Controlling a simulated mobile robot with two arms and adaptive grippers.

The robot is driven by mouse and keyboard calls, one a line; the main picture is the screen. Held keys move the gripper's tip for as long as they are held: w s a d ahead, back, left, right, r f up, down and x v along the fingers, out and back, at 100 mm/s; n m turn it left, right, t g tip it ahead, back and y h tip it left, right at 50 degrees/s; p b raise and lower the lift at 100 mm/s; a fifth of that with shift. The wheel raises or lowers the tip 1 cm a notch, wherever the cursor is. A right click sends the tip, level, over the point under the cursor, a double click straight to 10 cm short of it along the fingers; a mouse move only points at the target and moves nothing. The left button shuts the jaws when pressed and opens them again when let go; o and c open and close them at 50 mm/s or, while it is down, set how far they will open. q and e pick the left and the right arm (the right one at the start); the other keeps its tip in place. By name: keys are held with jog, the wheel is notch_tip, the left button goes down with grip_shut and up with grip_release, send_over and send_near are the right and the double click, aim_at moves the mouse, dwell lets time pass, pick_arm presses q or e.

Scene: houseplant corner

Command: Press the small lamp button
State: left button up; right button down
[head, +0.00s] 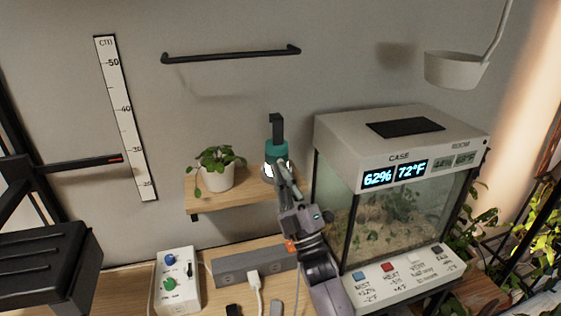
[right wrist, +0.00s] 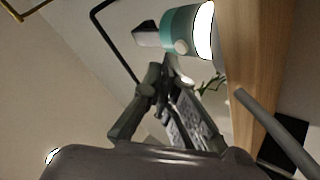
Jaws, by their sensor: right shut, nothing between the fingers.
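The small lamp (head: 277,149) is a teal cylinder under a black bracket, above the wooden shelf. Its white face looks bright. In the right wrist view the lamp (right wrist: 178,22) lies on its side in the picture, with a round pale button (right wrist: 181,46) on its teal body. My right gripper (head: 283,167) is shut and empty, its fingers pointing up at the lamp. In the right wrist view the fingertips (right wrist: 171,62) are right by the button; I cannot tell whether they touch it. In the head view the gripper hides the button. My left gripper is not in view.
A potted plant (head: 216,171) stands on the shelf (head: 207,206), left of the lamp. A glass case (head: 385,195) with lit displays stands close on the right. Below are a power strip (head: 240,268) and a white knob box (head: 177,282). A black rail (head: 230,54) crosses the wall.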

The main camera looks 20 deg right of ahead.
jog(key=shift+s, duration=0.15)
jog(key=s+p, duration=0.2)
jog(key=s, duration=0.4)
jog(key=shift+d, duration=0.1)
dwell(0.3)
jog(key=shift+f, duration=0.1)
